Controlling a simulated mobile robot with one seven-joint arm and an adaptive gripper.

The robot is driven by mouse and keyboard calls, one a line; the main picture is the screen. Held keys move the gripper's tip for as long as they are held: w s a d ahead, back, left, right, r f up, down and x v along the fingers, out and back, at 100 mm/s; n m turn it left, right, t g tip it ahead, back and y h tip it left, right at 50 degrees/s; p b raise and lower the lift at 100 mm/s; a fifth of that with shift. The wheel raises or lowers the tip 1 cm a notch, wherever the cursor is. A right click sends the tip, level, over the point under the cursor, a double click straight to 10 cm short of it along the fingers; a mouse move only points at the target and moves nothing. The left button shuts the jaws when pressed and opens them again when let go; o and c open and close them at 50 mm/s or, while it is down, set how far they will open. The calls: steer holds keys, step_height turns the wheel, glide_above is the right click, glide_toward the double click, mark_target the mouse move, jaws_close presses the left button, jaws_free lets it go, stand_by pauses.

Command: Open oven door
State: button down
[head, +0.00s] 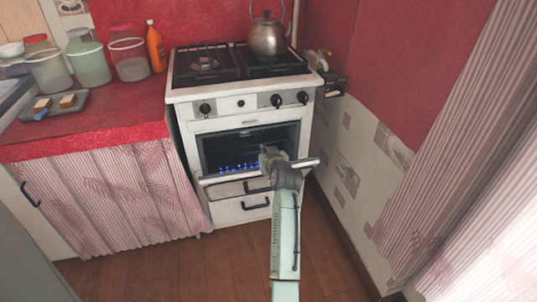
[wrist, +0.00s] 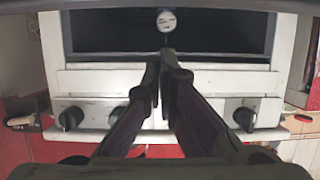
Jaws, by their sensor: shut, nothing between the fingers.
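The white oven (head: 187,128) stands in the middle of the head view, with a dark front opening (head: 222,148) and a row of blue flames low inside it. A pale bar, apparently the edge or handle of the oven door (head: 212,179), crosses below the opening and stands out toward me. The door looks tipped partly down, but its angle is hard to judge. My gripper (head: 266,152) is just in front of the opening, at the bar's right part. In the wrist view my gripper (wrist: 165,54) has its fingertips together and empty, with the dark opening (wrist: 110,30) beyond.
A kettle (head: 268,36) stands on the hob. Control knobs (head: 206,108) line the oven front. Handled drawers (head: 226,210) are below the bar. Jars (head: 88,62) and a tray (head: 70,108) are on the red counter at left. A tiled wall (head: 345,165) is close at right. Floor in front is clear.

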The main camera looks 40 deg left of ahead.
steer(key=shift+x, duration=0.8)
steer(key=shift+w+a+f, duration=0.15)
steer(key=shift+a+f, duration=0.05)
steer(key=shift+s+d+f+p, duration=0.8)
steer(key=shift+s+d+f, duration=0.15)
steer(key=shift+s+d, duration=0.25)
steer(key=shift+w+d+f, duration=0.1)
